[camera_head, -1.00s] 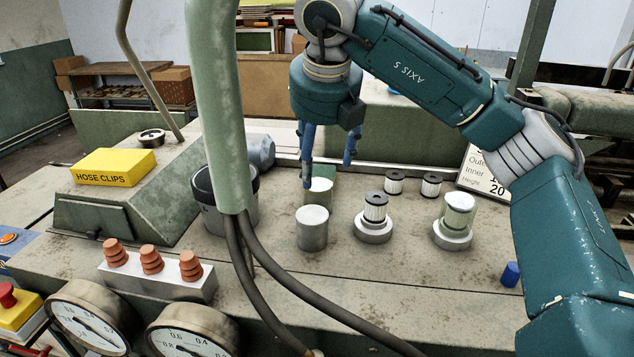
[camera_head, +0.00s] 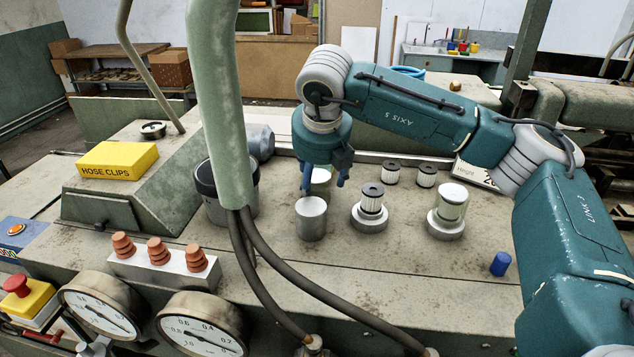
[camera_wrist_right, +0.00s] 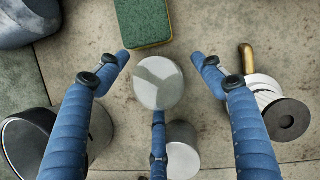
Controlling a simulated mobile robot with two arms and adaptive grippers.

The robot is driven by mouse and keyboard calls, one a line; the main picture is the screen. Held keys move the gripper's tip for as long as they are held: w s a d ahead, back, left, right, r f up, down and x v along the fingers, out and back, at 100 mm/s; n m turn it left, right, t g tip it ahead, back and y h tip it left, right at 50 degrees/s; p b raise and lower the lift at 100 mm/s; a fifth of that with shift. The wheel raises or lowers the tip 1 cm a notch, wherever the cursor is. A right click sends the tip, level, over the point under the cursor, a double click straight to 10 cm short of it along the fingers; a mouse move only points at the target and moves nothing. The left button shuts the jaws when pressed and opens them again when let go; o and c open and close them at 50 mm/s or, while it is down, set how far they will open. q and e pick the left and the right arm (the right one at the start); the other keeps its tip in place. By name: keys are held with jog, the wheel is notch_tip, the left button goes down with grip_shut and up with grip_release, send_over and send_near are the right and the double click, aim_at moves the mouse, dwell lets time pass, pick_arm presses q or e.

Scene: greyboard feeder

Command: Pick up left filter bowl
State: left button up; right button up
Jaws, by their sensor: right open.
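Two metal cylinders that look like filter bowls stand on the left of the bench's working area. The front one (camera_head: 311,220) is a plain grey cylinder. The rear one (camera_head: 321,177) is partly hidden by my gripper and the front one. My right gripper (camera_head: 323,187) is open, pointing down over the rear one. In the right wrist view, the rear bowl's round pale top (camera_wrist_right: 158,84) lies between my spread blue fingers (camera_wrist_right: 163,75), with no contact visible. The front cylinder (camera_wrist_right: 182,150) stands just below it there, partly behind the third finger. My left gripper is out of view.
A filter on a round base (camera_head: 370,205) and a glass bowl on a base (camera_head: 448,210) stand to the right. A green sponge (camera_wrist_right: 143,20) lies behind the rear bowl. A pale green pipe (camera_head: 220,110) with black hoses rises at left, before a dark container (camera_head: 208,190).

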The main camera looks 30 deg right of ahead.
jog(key=c, duration=1.1)
jog(key=shift+r, duration=0.1)
